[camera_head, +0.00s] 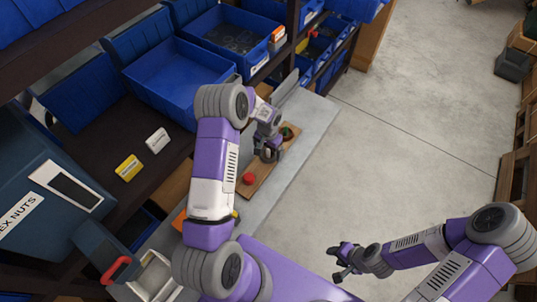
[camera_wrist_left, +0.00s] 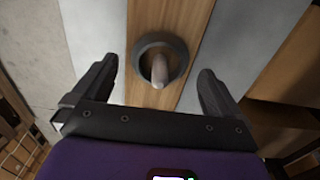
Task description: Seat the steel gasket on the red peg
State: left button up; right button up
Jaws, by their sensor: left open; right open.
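The steel gasket (camera_wrist_left: 178,48) is a dark grey ring in the left wrist view. It is around a blunt tan-grey peg (camera_wrist_left: 158,72) on a wooden board (camera_wrist_left: 165,15). My left gripper (camera_wrist_left: 157,75) is open, with one finger on each side of the ring and neither visibly touching it. In the head view the left gripper (camera_head: 268,152) is over the board, between the red peg (camera_head: 249,178) and a green-topped piece (camera_head: 288,132). It hides the gasket there. My right gripper (camera_head: 342,262) is open and empty, over the floor.
The board (camera_head: 262,184) lies on a grey bench (camera_head: 305,130). Blue bins (camera_head: 180,75) stand on the shelf to the left. A yellow box (camera_head: 128,167) and a white box (camera_head: 157,140) lie on the dark shelf.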

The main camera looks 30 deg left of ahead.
pick_arm(q)
jog(key=shift+f, duration=0.9)
jog(key=shift+c, duration=0.3)
jog(key=c, duration=1)
jog(key=shift+r, duration=0.15)
